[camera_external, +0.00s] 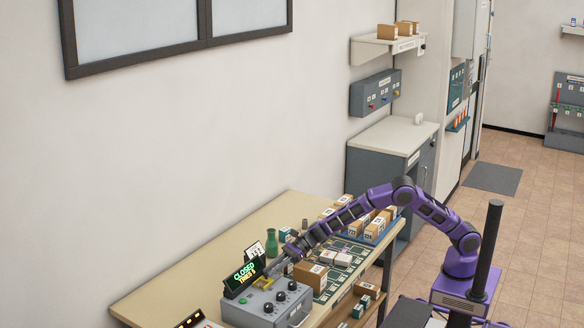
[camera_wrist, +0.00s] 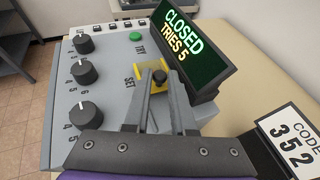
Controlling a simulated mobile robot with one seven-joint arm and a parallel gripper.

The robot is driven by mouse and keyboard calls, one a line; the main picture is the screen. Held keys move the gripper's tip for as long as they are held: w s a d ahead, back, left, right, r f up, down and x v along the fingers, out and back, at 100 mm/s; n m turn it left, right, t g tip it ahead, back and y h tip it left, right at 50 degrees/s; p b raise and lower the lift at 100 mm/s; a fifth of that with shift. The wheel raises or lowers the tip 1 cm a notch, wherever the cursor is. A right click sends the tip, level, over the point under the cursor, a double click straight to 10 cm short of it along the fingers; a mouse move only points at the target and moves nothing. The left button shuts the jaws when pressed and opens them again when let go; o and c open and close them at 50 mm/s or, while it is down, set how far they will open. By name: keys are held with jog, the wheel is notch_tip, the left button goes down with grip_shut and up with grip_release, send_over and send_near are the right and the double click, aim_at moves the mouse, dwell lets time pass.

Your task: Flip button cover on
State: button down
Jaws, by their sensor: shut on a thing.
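The grey control box (camera_external: 270,301) stands on the table and also fills the upper left of the wrist view (camera_wrist: 62,90). A yellow button cover (camera_wrist: 126,72) with a dark knob (camera_wrist: 159,77) sits beside the "SET" label; it shows small in the external view (camera_external: 262,283). My gripper (camera_wrist: 158,84) reaches over the box's edge, with its two grey fingers on either side of the dark knob, shut on it. The fingers hide part of the cover. I cannot tell how far it is tilted. A green button (camera_wrist: 136,36) by "TRY" is uncovered.
A display (camera_wrist: 182,45) reading "CLOSED TRIES 5" stands close beside my fingers. Three black dials (camera_wrist: 85,72) line the box's other side. A code card (camera_wrist: 291,135) reading 352 stands nearby. A green bottle (camera_external: 271,244) and cartons (camera_external: 311,275) stand on the table.

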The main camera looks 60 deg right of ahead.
jog(key=shift+d+f+b, duration=0.1)
jog(key=shift+d+b, duration=0.9)
jog(key=shift+d, duration=1.6)
jog(key=c, duration=0.7)
grip_release()
jog(key=shift+d, duration=0.1)
jog(key=shift+c, duration=0.2)
jog(key=v, duration=1.7)
jog(key=shift+s+r+p, duration=0.2)
jog(key=shift+r+p, duration=0.05)
jog(key=shift+p, duration=0.05)
jog(key=shift+d, duration=0.1)
